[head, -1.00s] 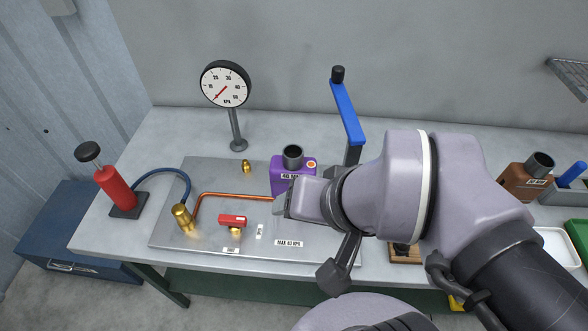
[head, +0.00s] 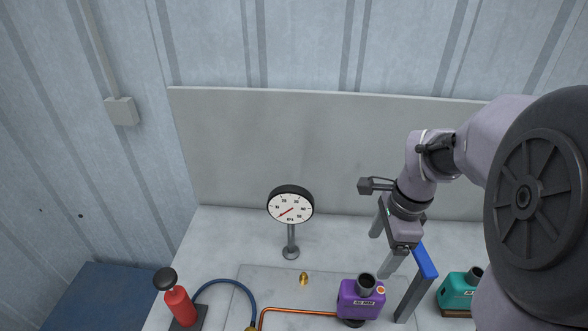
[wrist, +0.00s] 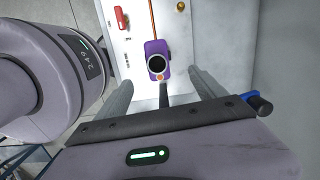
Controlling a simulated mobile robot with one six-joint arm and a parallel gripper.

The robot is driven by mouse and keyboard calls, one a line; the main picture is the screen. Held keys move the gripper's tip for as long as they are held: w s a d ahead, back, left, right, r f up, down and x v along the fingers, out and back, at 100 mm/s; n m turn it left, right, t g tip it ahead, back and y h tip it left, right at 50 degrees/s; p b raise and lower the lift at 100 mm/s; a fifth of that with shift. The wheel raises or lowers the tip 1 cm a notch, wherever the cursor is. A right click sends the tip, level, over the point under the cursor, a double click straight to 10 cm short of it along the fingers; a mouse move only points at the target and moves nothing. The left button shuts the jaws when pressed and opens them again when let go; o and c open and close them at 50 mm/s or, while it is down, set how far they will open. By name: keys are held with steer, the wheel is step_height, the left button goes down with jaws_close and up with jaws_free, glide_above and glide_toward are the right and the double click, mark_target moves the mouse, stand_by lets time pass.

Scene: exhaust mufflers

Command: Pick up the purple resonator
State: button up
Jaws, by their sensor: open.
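The purple resonator (head: 360,301), with a dark round pipe opening on top, an orange dot and a white label, stands upright on the metal test plate (head: 262,287). My gripper (head: 384,252) is open and empty, pointing down above and behind the resonator in the head view, apart from it. In the wrist view the resonator (wrist: 158,60) shows just beyond and between the two spread fingers (wrist: 160,80). The resonator's lower edge is near the bottom of the head view.
A teal canister (head: 459,292) is further right. A pressure gauge (head: 290,206) and a red hand pump (head: 180,305) stand left. A grey back panel (head: 260,140) rises behind the bench.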

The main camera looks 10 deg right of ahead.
mark_target(365, 286)
steer(key=shift+m, duration=0.4)
steer(key=f+b, duration=0.2)
steer(key=f, duration=0.4)
steer(key=a+f+b, duration=0.1)
steer(key=f+b, duration=0.1)
steer(key=f, duration=0.4)
steer(key=f+b, duration=0.2)
steer(key=f, duration=0.4)
steer(key=shift+a, duration=0.15)
steer(key=shift+s+r, duration=0.1)
steer(key=shift+c, duration=0.2)
steer(key=c, duration=1.3)
steer(key=shift+r, duration=0.15)
